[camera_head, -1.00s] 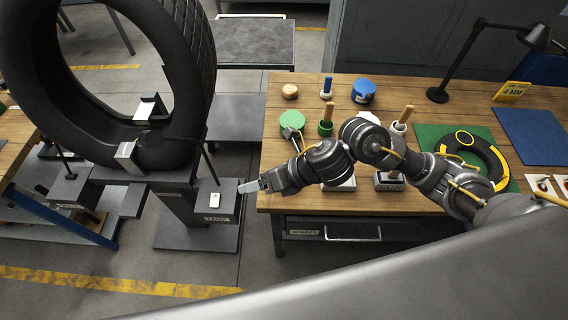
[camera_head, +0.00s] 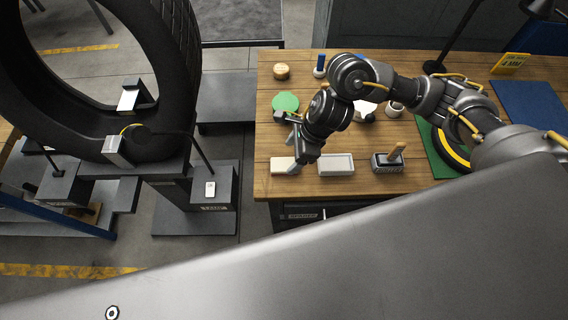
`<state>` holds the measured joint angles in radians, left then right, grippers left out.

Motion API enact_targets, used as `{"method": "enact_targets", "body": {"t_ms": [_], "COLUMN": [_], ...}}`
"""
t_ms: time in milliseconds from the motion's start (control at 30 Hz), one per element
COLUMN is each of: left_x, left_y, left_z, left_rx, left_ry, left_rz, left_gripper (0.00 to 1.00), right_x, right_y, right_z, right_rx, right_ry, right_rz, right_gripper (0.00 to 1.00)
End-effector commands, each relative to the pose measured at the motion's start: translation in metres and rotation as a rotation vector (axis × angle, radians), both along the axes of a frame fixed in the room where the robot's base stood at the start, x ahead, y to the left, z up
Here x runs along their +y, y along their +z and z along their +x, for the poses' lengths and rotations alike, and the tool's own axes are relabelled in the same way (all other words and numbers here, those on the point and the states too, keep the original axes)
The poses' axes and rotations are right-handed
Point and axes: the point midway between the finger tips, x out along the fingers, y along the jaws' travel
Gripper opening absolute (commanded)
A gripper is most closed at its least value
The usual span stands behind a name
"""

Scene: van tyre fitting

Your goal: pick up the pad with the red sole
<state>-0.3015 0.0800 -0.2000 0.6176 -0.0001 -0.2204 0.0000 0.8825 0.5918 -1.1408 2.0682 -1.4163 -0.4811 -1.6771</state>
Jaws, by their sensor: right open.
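No red sole shows from this angle. Near the front edge of the wooden bench lie a cream block (camera_head: 281,165), a pale rectangular block or tray (camera_head: 337,165) and a dark-sided block with a wooden handle (camera_head: 388,161). I cannot tell which of them, if any, is the red-soled pad. My right gripper (camera_head: 296,163) is open and points down over the bench, at the right end of the cream block. It partly overlaps that block in the picture, and I cannot tell whether they touch. My left gripper is out of view.
A green disc (camera_head: 285,102), a round wooden piece (camera_head: 282,71) and a white cup (camera_head: 394,109) stand farther back on the bench. A black lamp (camera_head: 457,45) and blue mat (camera_head: 528,107) are at right. A large tyre (camera_head: 160,60) on its stand is at left.

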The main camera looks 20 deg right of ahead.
Motion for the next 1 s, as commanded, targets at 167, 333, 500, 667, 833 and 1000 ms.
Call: {"method": "enact_targets", "body": {"t_ms": [167, 333, 500, 667, 833, 1000], "left_x": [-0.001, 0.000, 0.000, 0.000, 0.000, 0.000], "left_y": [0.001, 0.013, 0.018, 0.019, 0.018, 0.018], "left_z": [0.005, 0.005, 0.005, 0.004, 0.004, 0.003], "left_rx": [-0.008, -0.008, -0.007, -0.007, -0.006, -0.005], "left_ry": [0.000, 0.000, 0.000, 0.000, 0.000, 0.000], "left_rz": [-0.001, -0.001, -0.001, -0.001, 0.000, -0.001], "left_gripper": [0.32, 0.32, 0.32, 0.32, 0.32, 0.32], "right_x": [0.002, 0.006, 0.014, 0.017, 0.017, 0.017], "right_y": [-0.004, -0.020, -0.044, -0.053, -0.053, -0.053], "right_z": [0.000, -0.001, 0.002, 0.003, 0.004, 0.004], "right_rx": [0.001, 0.007, 0.003, 0.001, 0.000, 0.000], "right_ry": [-0.001, -0.004, -0.003, -0.001, -0.001, -0.001], "right_rz": [0.001, 0.000, 0.002, 0.001, 0.002, 0.002], "right_gripper": [0.71, 0.71, 0.71, 0.71, 0.71, 0.51]}}
